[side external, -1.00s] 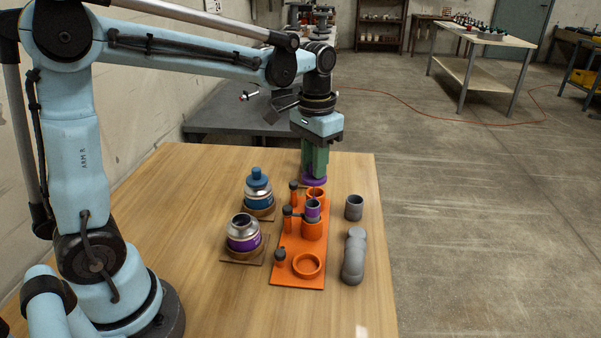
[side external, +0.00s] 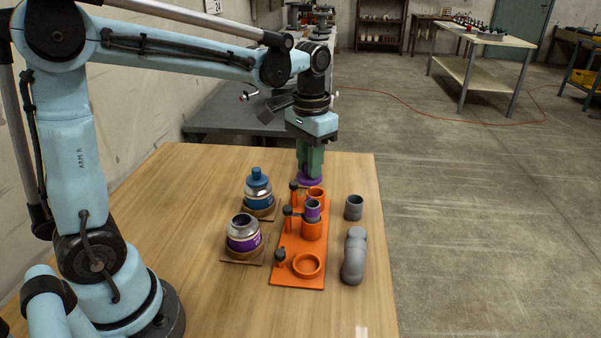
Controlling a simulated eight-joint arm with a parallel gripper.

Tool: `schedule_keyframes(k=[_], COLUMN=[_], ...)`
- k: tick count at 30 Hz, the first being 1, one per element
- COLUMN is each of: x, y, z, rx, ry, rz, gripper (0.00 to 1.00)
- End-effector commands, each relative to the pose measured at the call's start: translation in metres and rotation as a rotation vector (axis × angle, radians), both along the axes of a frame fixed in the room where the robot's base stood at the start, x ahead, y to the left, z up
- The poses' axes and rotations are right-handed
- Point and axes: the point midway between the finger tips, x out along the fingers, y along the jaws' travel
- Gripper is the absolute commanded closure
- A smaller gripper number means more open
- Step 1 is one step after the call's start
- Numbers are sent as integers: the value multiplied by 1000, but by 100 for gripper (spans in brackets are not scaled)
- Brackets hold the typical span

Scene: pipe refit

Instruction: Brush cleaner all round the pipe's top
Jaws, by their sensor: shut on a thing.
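My gripper (side external: 311,163) is shut on a purple cap (side external: 311,182), just behind the far end of the orange rack. Any brush below the cap is too small or hidden to tell. A grey pipe (side external: 313,204) stands upright in the middle holder of the orange rack (side external: 290,262), with purple colour showing near its top. How far round the purple reaches I cannot tell. The cap is apart from the pipe, farther back. An open silver can with a purple label (side external: 243,236) stands on a wooden base left of the rack.
A blue-labelled can with a blue cap (side external: 258,182) stands behind the open can. A short grey fitting (side external: 354,207) and a grey elbow fitting (side external: 354,257) are right of the rack. The rack's far ring (side external: 316,193) and near ring (side external: 307,265) stand beside dark-topped orange posts.

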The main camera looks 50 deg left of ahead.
Motion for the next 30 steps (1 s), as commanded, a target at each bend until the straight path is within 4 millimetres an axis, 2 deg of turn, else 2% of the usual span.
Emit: schedule_keyframes(k=[16, 30], x=[3, 3], y=[6, 6], z=[2, 35], rx=[0, 0], ry=[0, 0], rz=[0, 0], gripper=[100, 100])
